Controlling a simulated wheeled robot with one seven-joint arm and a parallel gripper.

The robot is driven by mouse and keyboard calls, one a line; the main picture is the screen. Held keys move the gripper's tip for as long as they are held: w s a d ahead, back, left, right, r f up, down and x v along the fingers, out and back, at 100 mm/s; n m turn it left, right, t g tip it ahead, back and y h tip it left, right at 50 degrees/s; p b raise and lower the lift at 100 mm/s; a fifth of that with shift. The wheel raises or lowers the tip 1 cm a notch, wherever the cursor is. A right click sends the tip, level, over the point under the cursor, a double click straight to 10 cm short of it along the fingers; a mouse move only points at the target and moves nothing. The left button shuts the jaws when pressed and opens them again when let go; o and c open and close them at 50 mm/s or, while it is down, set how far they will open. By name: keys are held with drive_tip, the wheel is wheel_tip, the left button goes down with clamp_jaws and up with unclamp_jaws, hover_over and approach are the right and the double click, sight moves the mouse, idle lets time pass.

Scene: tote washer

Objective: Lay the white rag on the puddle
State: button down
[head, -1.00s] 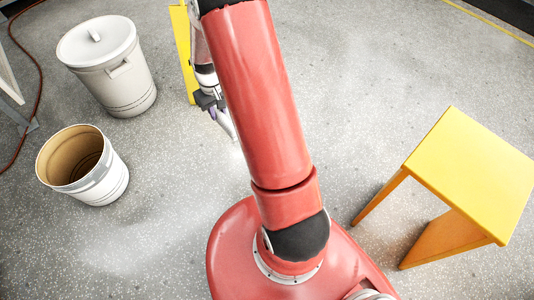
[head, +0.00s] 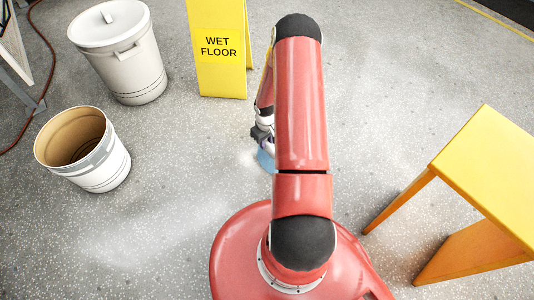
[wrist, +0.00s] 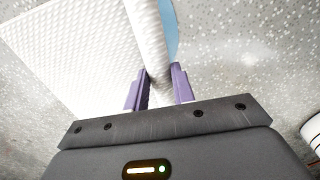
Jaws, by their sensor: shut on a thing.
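The white rag (wrist: 75,50) has a quilted texture and hangs from my gripper (wrist: 159,85) in the wrist view. The purple fingers are shut on a bunched fold of it, and a broad flat part spreads to the left. I cannot tell whether it touches the floor. A light blue patch (wrist: 171,30) shows just beside the fold; it may be the puddle, but most of it is hidden. In the head view my gripper (head: 262,135) is low, left of my red arm, with a bit of blue below it. No puddle outline is clear there.
A yellow wet floor sign (head: 220,80) stands behind my gripper. A lidded white bin (head: 125,60) and an open white bucket (head: 100,165) stand at left. A yellow stool (head: 490,170) stands at right. The speckled floor (head: 390,100) between is clear.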

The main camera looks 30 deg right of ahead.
wheel_tip(320, 180, down, 8)
drive_tip(key=shift+f+b, duration=0.1)
drive_tip(key=shift+b, duration=0.4)
drive_tip(key=c, duration=1.2)
unclamp_jaws()
drive_tip(key=shift+o, duration=0.2)
